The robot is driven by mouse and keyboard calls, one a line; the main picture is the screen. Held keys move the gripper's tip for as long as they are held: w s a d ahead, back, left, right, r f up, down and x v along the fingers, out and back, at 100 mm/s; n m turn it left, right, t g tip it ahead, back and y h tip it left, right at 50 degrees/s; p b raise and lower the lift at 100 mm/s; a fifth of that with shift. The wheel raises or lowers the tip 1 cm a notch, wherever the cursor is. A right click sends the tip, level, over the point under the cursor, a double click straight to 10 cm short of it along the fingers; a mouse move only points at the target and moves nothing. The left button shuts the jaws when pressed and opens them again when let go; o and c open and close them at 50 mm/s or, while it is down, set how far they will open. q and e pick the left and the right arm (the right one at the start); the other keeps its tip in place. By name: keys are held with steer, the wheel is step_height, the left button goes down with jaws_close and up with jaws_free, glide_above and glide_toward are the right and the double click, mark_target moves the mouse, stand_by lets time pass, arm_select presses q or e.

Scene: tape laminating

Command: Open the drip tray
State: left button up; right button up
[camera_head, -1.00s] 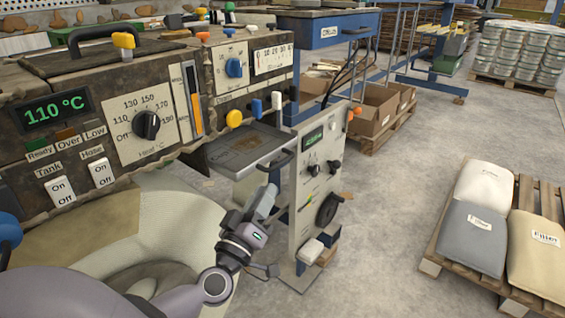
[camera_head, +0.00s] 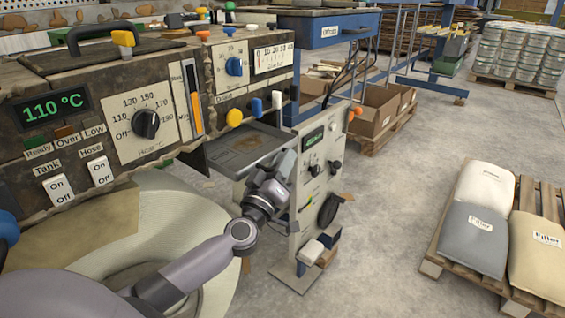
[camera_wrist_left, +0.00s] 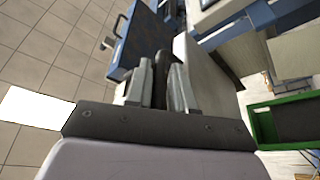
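The drip tray (camera_head: 245,143) is a shallow grey tray with a brownish patch inside, jutting from the front of the dark machine below its right-hand part. My left gripper (camera_head: 284,168) is at the tray's front edge and covers the dark handle there. In the left wrist view, its two fingers (camera_wrist_left: 162,84) stand a little apart with something dark between them. I cannot tell whether they grip the handle or only stand around it. My right gripper is in neither view.
A cream control panel (camera_head: 316,160) with knobs stands just right of the tray. The machine front carries a heat dial (camera_head: 145,124) and rocker switches. Cardboard boxes (camera_head: 376,112) and a pallet of filler bags (camera_head: 474,238) are farther right. Floor between is clear.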

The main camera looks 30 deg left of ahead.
arm_select(q)
jaws_close()
steer(key=shift+d, duration=0.15)
steer(key=s+d+p, duration=0.1)
steer(key=d+p, duration=0.6)
steer(key=d, duration=0.9)
steer(key=shift+s+d, duration=0.15)
steer(key=shift+d, duration=0.15)
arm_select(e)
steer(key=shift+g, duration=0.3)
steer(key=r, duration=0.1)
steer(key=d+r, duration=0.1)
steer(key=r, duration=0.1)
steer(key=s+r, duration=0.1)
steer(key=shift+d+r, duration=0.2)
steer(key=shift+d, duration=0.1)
arm_select(q)
jaws_free()
